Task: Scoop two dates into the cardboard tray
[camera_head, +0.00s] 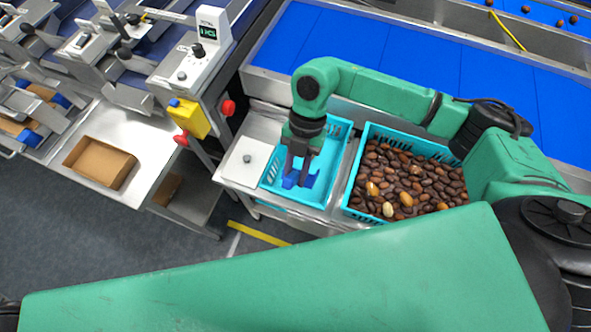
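The cardboard tray (98,181), brown and seemingly empty, sits on a metal shelf at the left. Many brown dates (425,180), a few of them paler, fill the right turquoise crate (347,209). My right gripper (297,182) points down into the left turquoise crate (336,150), over a dark blue object (309,181) that may be a scoop. Its fingers are at the blue object, but I cannot tell whether they grip it. The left gripper is not in view.
A weighing machine with a display (208,30), a yellow box (189,117) and red knobs (228,107) stands between the tray and the crates. A white plate (247,161) lies left of the crates. A blue conveyor (400,62) runs behind.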

